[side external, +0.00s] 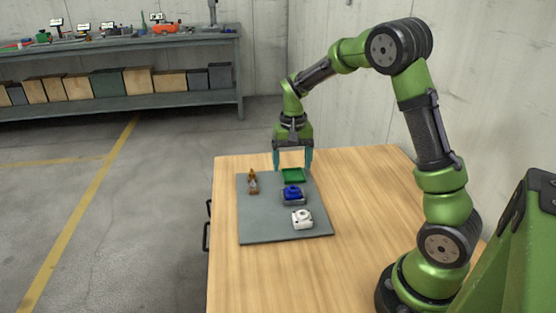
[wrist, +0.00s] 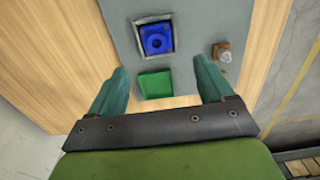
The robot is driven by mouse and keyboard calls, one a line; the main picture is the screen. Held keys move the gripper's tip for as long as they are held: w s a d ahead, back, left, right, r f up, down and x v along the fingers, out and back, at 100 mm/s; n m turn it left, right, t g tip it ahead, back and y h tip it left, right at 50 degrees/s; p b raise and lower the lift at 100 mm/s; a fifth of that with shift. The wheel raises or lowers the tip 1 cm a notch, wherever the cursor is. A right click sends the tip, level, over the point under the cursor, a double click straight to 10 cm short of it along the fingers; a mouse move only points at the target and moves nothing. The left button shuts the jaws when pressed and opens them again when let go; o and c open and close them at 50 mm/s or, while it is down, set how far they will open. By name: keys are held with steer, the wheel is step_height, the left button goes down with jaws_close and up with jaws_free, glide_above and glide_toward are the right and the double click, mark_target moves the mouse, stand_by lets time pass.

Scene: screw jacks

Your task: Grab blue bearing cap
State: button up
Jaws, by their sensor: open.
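The blue bearing cap (side external: 292,191) sits in a grey square holder (side external: 293,200) on the grey mat, near its middle. In the wrist view the cap (wrist: 156,39) is a blue square with a round centre, ahead of the fingers. My gripper (side external: 293,167) is open and empty above the far edge of the mat, over a green tray (side external: 293,176). In the wrist view my gripper's two teal fingers (wrist: 163,70) are spread wide, with the green tray (wrist: 155,84) between them. The cap is apart from both fingers.
A small brown and metal part (side external: 253,182) stands on the mat left of the tray; it also shows in the wrist view (wrist: 222,52). A white part (side external: 302,217) sits nearer on the mat (side external: 263,222). The wooden table (side external: 360,200) is clear to the right.

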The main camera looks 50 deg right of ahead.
mark_target(291, 192)
step_height(291, 192, down, 3)
steer(key=shift+r, duration=0.15)
steer(key=f, duration=0.2)
steer(key=s+f, duration=0.1)
steer(key=f, duration=0.1)
steer(key=shift+a+f, duration=0.15)
steer(key=shift+a, duration=0.05)
steer(key=shift+f, duration=0.4)
steer(key=shift+w, duration=0.1)
steer(key=c, duration=1.4)
